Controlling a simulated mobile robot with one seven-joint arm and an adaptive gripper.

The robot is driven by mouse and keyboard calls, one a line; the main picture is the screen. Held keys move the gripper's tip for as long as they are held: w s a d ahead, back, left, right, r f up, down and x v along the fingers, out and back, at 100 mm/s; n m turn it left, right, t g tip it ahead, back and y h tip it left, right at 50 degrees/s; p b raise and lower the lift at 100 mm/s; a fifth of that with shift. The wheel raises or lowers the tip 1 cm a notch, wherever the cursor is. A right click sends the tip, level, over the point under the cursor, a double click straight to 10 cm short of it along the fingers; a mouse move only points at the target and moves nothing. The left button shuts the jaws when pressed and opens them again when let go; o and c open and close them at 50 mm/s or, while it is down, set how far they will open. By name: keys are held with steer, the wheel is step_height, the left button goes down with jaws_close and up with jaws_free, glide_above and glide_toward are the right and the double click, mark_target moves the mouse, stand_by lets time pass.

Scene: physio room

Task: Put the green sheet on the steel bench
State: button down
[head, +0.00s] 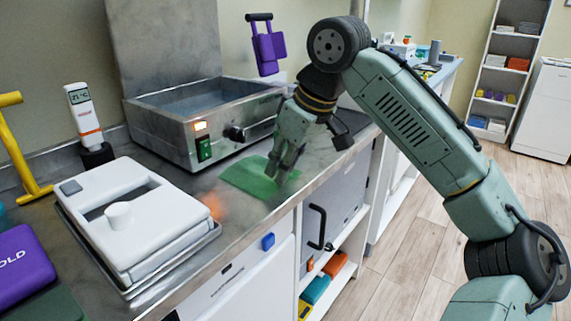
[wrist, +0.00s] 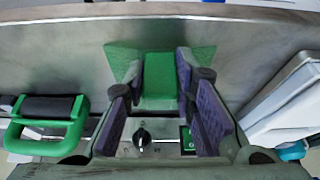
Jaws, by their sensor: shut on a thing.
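The green sheet (head: 247,179) is a thin piece at the bare part of the steel bench (head: 262,208), in front of the steel water bath. My gripper (head: 281,172) points down at the sheet's right part, with its fingers shut on it. In the wrist view the green sheet (wrist: 158,78) rises between the purple-padded fingers of my gripper (wrist: 160,95), and a wider part spreads out behind them over the steel bench (wrist: 60,60). The sheet looks flat and very low over the bench; whether all of it touches the steel I cannot tell.
The steel water bath (head: 205,125) with a dial and green switch stands behind the sheet. A white lidded box (head: 135,215) on a tray is at left. The bench's front edge is close to the sheet, with cabinets below. A purple item (head: 268,52) shows above the bath.

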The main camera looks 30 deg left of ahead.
steer(key=shift+f, duration=0.4)
steer(key=c, duration=1.3)
jaws_free()
steer(key=shift+c, duration=0.2)
steer(key=shift+r, duration=0.3)
steer(key=p+v, duration=0.1)
steer(key=v, duration=1.1)
steer(key=shift+r, duration=0.15)
